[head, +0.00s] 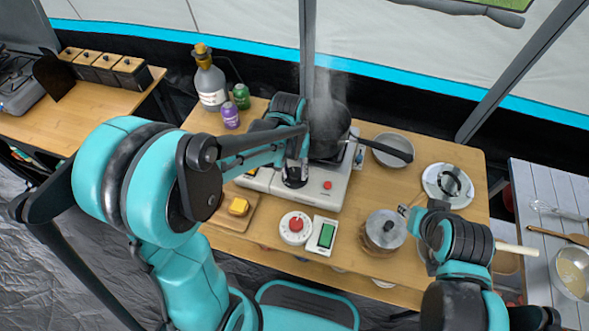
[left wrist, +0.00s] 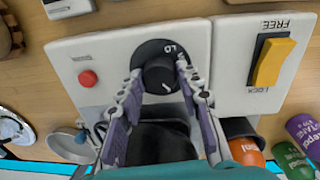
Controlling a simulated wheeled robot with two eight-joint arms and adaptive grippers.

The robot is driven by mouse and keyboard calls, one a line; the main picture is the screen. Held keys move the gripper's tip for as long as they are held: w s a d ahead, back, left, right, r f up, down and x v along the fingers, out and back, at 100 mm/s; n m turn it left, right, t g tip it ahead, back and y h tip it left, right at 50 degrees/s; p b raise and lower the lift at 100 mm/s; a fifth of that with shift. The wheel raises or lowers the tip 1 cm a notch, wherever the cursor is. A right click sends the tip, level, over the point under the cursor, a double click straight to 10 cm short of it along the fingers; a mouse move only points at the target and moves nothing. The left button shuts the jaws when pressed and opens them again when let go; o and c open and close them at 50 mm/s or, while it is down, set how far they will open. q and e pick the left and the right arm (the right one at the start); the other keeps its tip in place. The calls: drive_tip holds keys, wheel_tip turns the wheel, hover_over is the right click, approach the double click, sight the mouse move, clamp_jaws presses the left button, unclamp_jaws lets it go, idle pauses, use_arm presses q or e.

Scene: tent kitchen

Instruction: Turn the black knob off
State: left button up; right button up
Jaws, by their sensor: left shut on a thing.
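The black knob (left wrist: 160,72) sits on the front panel of the white portable stove (left wrist: 85,50). A white pointer line and part of the lettering, "LO", show on its dark dial. My left gripper (left wrist: 158,78) has a finger on each side of the knob and is shut on it.
The panel has a red button (left wrist: 87,78); beside it is an orange-yellow FREE/LOCK lever (left wrist: 271,62).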

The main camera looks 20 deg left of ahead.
sight(293, 171)
use_arm(q)
drive_tip(key=m, duration=0.3)
drive_tip(key=shift+m, duration=2.3)
drive_tip(key=o, duration=1.2)
drive_tip(key=shift+c, duration=0.2)
drive_tip(key=shift+r, duration=0.1)
wheel_tip(293, 171, up, 12)
drive_tip(key=shift+w+a, duration=0.25)
